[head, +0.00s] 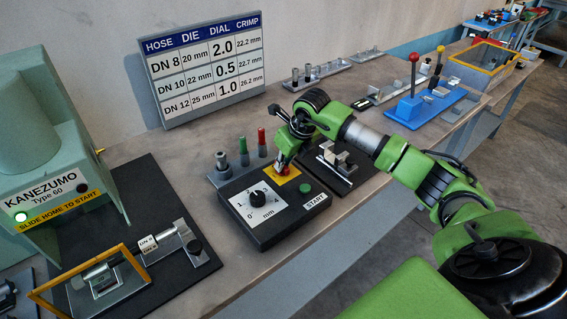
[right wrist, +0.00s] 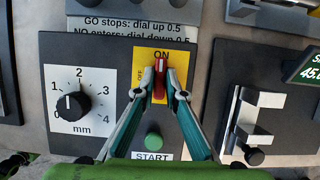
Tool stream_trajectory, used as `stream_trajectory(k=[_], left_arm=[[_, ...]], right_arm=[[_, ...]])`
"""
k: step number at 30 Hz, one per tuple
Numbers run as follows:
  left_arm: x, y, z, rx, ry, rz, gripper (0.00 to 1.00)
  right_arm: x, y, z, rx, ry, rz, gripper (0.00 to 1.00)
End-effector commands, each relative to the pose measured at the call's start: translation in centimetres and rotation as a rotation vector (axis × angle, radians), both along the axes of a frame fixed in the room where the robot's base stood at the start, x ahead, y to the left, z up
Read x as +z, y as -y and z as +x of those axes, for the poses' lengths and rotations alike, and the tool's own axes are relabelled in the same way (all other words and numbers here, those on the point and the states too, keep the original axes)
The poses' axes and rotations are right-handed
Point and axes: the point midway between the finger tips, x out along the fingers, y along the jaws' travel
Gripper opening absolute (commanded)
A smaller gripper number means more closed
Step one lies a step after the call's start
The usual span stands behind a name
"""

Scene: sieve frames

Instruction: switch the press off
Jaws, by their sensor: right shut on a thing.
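The red switch (right wrist: 160,68) sits on a yellow plate (right wrist: 182,56) of the black control box (head: 265,236). The plate reads ON at the top and OFF at the left, and the red handle points up toward ON. My right gripper (right wrist: 160,86) is shut on the red switch, one finger on each side. In the head view my right gripper (head: 285,163) reaches down to the switch from above. My left gripper is in neither view.
Upright pins (head: 243,152) stand behind. A gauge block (head: 338,160) lies right of the box. A yellow-framed guard (head: 85,278) is at the front left.

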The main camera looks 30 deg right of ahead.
Motion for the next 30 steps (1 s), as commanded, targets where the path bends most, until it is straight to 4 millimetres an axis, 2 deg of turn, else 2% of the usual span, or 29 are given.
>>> stream_trajectory(k=[8, 18, 30], left_arm=[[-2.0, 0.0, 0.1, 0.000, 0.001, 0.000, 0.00], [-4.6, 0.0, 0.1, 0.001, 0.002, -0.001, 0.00], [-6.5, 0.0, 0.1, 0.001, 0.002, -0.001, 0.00]], right_arm=[[-0.3, 0.2, 0.1, 0.142, 0.002, -0.001, 0.00], [-0.2, 0.4, 0.2, 0.450, 0.003, 0.000, 0.00], [-0.1, 0.5, 0.4, 0.830, 0.004, 0.001, 0.00]])
